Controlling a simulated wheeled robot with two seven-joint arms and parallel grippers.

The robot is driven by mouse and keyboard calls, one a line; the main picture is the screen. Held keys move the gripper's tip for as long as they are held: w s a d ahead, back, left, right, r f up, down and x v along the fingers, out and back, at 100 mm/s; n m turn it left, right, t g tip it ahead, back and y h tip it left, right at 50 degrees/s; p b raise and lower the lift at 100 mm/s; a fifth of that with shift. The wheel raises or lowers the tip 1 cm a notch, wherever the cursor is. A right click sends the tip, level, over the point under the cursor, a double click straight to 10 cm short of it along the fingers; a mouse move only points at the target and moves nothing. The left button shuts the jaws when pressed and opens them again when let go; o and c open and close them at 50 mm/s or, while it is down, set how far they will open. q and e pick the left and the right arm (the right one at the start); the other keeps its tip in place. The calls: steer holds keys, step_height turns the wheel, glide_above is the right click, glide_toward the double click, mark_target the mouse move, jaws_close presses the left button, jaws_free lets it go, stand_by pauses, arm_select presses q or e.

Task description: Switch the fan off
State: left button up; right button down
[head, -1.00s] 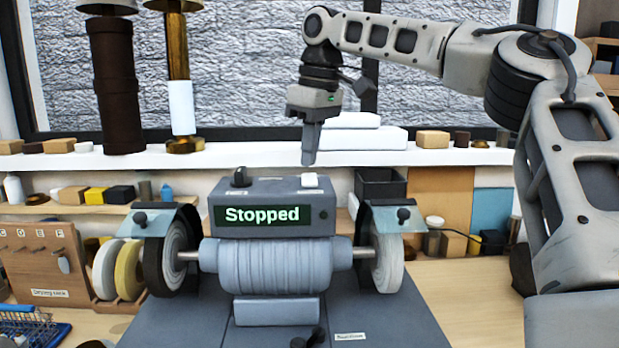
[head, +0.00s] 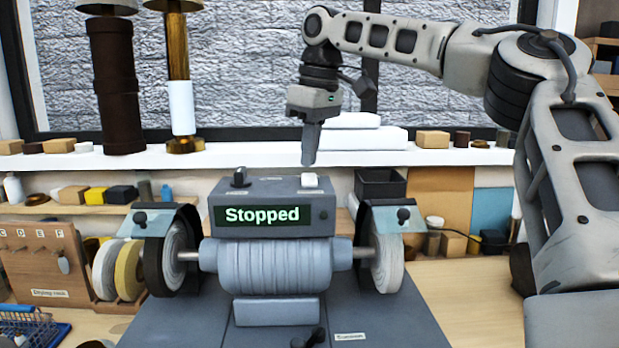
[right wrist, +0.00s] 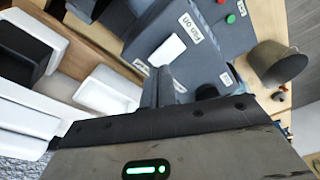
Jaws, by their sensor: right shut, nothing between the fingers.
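In the right wrist view the fingers (right wrist: 165,88) show near a white piece. An upside-down label (right wrist: 180,42) there seems to read "Fan on". My left gripper is not in view.
Buffing wheels (head: 388,262) under guards flank the machine. Behind it, a white sill (head: 240,156) carries lamp columns and small blocks. A black bin (head: 380,184) stands right of the box. A drying rack (head: 45,262) is at left. The right benchtop (head: 465,295) is mostly clear.

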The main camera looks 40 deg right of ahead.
mark_target(310, 175)
steer(key=shift+f, duration=0.9)
stand_by(0.7)
steer(key=shift+r+p, duration=0.45)
steer(key=shift+r, duration=3.1)
